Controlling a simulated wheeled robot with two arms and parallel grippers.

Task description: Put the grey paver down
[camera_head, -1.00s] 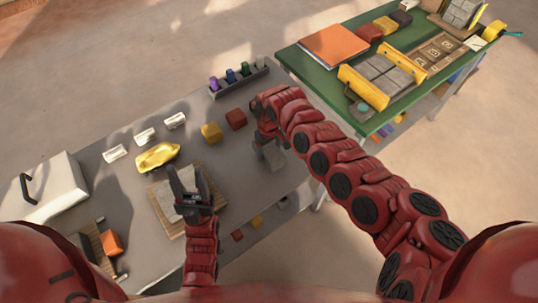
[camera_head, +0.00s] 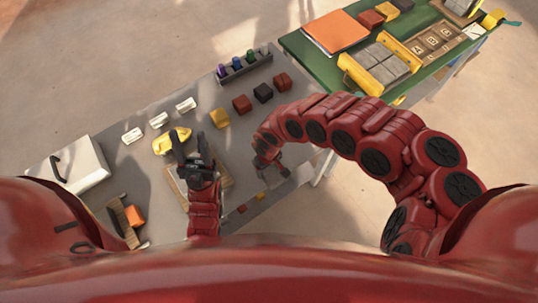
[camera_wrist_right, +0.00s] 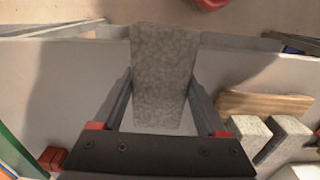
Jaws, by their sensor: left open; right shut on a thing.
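The grey paver (camera_wrist_right: 165,75) is between the fingers of my right gripper (camera_wrist_right: 160,105), which is shut on it. In the head view my right gripper (camera_head: 272,172) is near the front edge of the grey table (camera_head: 150,185), and the paver is mostly hidden there. In the wrist view the paver is over the table top; I cannot tell whether it touches. My left gripper (camera_head: 190,145) is open and empty, above a wooden board (camera_head: 222,180).
Several coloured blocks, among them a yellow (camera_head: 220,118) and a black one (camera_head: 263,92), stand behind my right gripper. A yellow object (camera_head: 172,141) lies behind the board. In the wrist view other grey blocks (camera_wrist_right: 249,131) lie by the board. A green table (camera_head: 310,62) stands at the back right.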

